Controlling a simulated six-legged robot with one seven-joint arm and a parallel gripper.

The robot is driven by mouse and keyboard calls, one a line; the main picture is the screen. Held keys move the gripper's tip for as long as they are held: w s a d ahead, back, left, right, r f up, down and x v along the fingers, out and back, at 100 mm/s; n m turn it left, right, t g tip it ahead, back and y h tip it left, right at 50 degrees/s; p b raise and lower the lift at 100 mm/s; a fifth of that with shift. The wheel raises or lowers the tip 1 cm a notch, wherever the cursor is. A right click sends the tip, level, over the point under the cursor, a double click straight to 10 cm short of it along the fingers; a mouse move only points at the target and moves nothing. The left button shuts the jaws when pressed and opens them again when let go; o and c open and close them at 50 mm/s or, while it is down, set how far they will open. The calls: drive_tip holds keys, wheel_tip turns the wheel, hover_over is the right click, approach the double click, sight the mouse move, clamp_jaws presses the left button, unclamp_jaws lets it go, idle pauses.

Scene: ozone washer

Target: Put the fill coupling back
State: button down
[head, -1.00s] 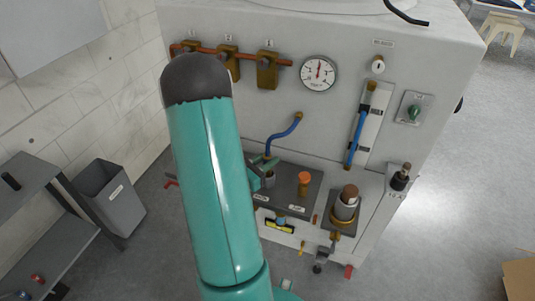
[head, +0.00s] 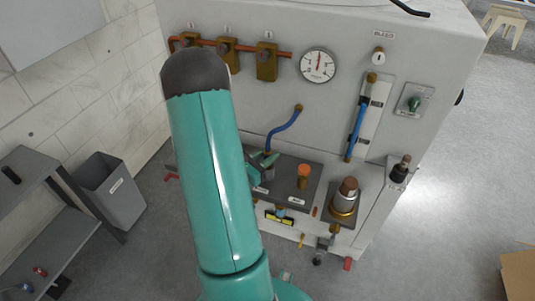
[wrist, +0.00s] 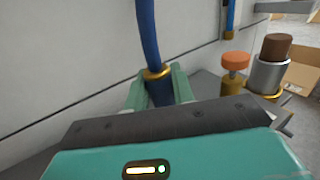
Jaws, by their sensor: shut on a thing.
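The fill coupling is the lower end of a blue hose (head: 287,129). In the wrist view it has a brass collar (wrist: 157,73) with a dark blue sleeve (wrist: 160,92) below. My gripper (wrist: 159,90) is shut on this coupling, one green finger on each side. In the head view my gripper (head: 263,167) is small and partly hidden by my arm, above the left part of a dark panel (head: 281,182). The coupling's lower tip and whatever lies under it are hidden by my gripper.
An orange-topped brass fitting (head: 304,171) and a silver cylinder with a brown cap (head: 346,196) stand to the right. A second blue hose (head: 357,131) hangs on the cabinet face. A gauge (head: 318,65) and brass valves (head: 266,62) are above. A grey bin (head: 109,193) stands left.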

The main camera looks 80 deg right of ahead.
drive_tip(key=shift+f, duration=0.15)
drive_tip(key=c, duration=1.1)
unclamp_jaws()
drive_tip(key=v, duration=1.3)
drive_tip(key=shift+w+a, duration=0.2)
drive_tip(key=shift+a, duration=0.15)
